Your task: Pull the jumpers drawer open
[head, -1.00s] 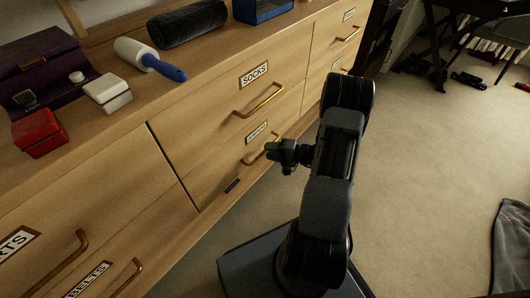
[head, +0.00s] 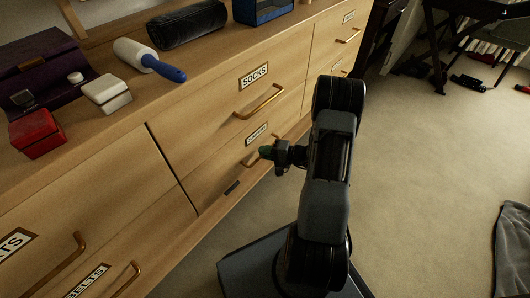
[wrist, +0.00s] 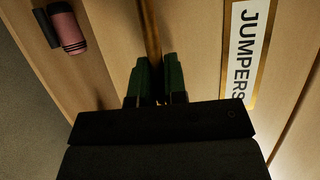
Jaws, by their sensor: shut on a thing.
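The jumpers drawer (head: 225,165) is the low drawer under the socks drawer in the head view. Its front looks flush with the dresser, with no clear gap. Its label (wrist: 242,50) reads JUMPERS in the wrist view; it is small and hard to read in the head view (head: 256,133). Its brass bar handle (wrist: 151,35) runs between my green fingertips in the wrist view. My gripper (head: 266,153) is shut on this handle; it also shows in the wrist view (wrist: 157,85). The fingers hide part of the handle.
The socks drawer (head: 222,110) above looks shut. A pink cylinder (wrist: 68,30) shows beside a dark bar in the wrist view. A lint roller (head: 145,58), red box (head: 38,135) and white box (head: 107,94) stand on the dresser top.

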